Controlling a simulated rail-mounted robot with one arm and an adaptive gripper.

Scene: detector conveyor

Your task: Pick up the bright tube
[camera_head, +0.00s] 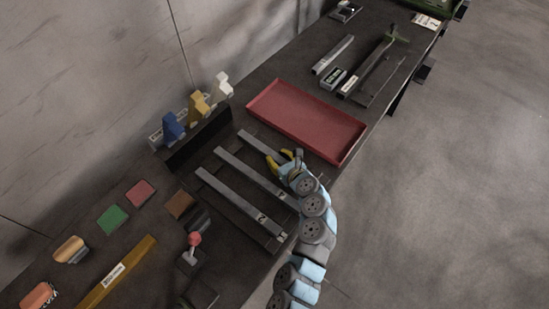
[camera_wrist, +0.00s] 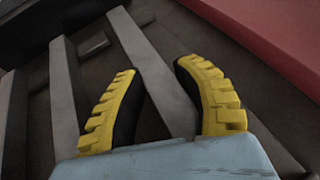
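Three long grey bars lie side by side on the dark bench: a right one (camera_head: 258,145), a middle one (camera_head: 250,174) and a left one (camera_head: 237,203). They look alike, and I cannot tell which is the bright tube. A shorter, lighter grey bar (camera_head: 334,54) lies farther back, beyond the red tray. My gripper (camera_head: 283,159) is over the right end of the bar group, near the tray. In the wrist view its yellow fingers (camera_wrist: 157,70) are spread apart, with a grey bar (camera_wrist: 150,62) passing beneath the gap. Nothing is held; another bar (camera_wrist: 64,98) lies to the left.
A red tray (camera_head: 312,119) stands close to the right of my gripper. A dark block (camera_head: 198,140) stands behind the bars, near blue, yellow and white pieces. A yellow bar (camera_head: 116,275), coloured squares and a red-knobbed item (camera_head: 193,246) lie at lower left.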

